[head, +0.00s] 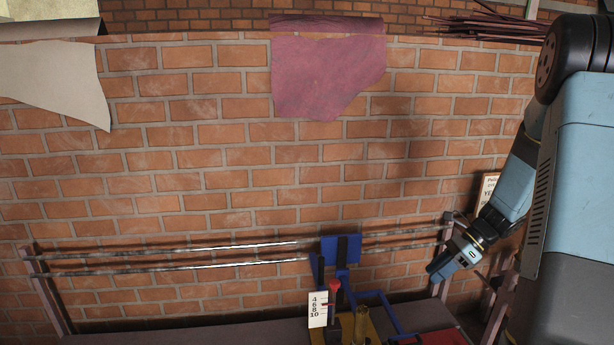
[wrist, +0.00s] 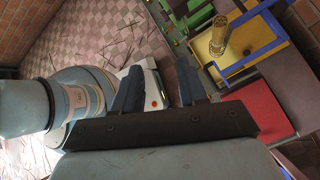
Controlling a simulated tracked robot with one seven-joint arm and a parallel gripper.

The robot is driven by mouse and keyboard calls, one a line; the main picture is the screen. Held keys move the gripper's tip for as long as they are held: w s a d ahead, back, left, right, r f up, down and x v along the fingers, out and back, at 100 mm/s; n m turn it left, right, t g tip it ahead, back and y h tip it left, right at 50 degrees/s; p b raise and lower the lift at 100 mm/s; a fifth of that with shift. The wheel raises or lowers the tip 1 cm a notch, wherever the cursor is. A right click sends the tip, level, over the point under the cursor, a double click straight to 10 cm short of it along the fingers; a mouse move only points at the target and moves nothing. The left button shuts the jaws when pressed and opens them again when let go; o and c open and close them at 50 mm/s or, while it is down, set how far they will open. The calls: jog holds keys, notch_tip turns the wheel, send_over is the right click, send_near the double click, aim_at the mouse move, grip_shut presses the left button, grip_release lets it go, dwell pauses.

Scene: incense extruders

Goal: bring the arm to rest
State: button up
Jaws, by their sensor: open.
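My arm (head: 510,190) hangs down the right side of the head view, its lower end bent left beside the rail post. In the wrist view the brass cylinder (wrist: 218,38) is beyond the right finger.
Two metal rails (head: 200,255) run before the brick wall (head: 200,180). A numbered scale (head: 318,310) stands by the extruder. A red pad (wrist: 255,107) lies near the gripper's right side. A small framed sign (head: 487,188) is partly behind the arm. Purple cloth (head: 325,75) hangs above.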

jog(key=s+a+r+n+t+h, duration=0.3)
jog(key=s+a+r+n+h, duration=0.1)
jog(key=s+r+n, duration=0.6)
jog(key=s+a+r+n+t+h, duration=0.3)
jog(key=s+a+r+n, duration=0.3)
jog(key=s+r+n, duration=0.5)
notch_tip(320, 180, up, 3)
jog(key=shift+s+a+r+n+h, duration=0.1)
jog(key=shift+s+a+n+h, duration=0.25)
jog(key=shift+h, duration=0.55)
